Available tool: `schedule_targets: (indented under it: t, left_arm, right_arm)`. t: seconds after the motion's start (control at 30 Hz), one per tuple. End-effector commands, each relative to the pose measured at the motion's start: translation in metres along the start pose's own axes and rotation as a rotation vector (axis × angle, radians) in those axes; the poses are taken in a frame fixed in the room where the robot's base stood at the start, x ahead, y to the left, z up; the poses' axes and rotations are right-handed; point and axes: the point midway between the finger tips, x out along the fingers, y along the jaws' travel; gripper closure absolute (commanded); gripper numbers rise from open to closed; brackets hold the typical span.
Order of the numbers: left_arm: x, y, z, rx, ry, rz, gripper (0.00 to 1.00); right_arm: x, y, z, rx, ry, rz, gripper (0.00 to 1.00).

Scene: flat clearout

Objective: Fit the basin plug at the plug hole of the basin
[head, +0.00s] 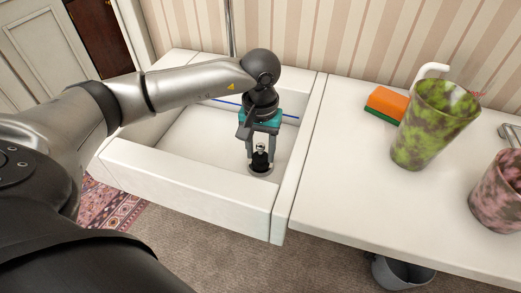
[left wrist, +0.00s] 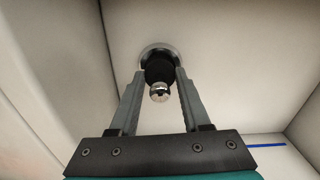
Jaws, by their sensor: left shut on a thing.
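The white basin (head: 180,165) stands left of the worktop in the head view. My left gripper (head: 261,150) reaches down into it near the right wall and is shut on the basin plug (head: 260,160). The plug is black with a shiny metal knob on top. In the left wrist view the black plug (left wrist: 158,70) is between the fingertips of my left gripper (left wrist: 160,75), its knob toward the camera. The metal ring of the plug hole (left wrist: 146,53) shows around and behind the plug. I cannot tell whether the plug is seated or just above it. My right gripper is not in view.
On the white worktop (head: 340,185) to the right stand a green mottled cup (head: 430,125), a pink mottled cup (head: 498,192) and an orange and green sponge (head: 386,104). A grey bin (head: 402,273) is below. A thin metal pipe (head: 229,25) rises behind the basin.

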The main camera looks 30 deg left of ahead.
Motion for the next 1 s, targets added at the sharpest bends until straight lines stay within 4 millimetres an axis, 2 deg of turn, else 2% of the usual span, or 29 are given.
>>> schedule_targets:
  t: [0.37, 1.0]
  left_arm:
    - [0.001, 0.0, 0.0, 0.001, 0.001, 0.0, 1.0]
    - [0.016, 0.0, 0.0, 0.001, 0.001, -0.001, 1.0]
  right_arm:
    - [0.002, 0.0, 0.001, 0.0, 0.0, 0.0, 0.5]
    - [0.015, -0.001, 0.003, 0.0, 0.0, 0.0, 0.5]
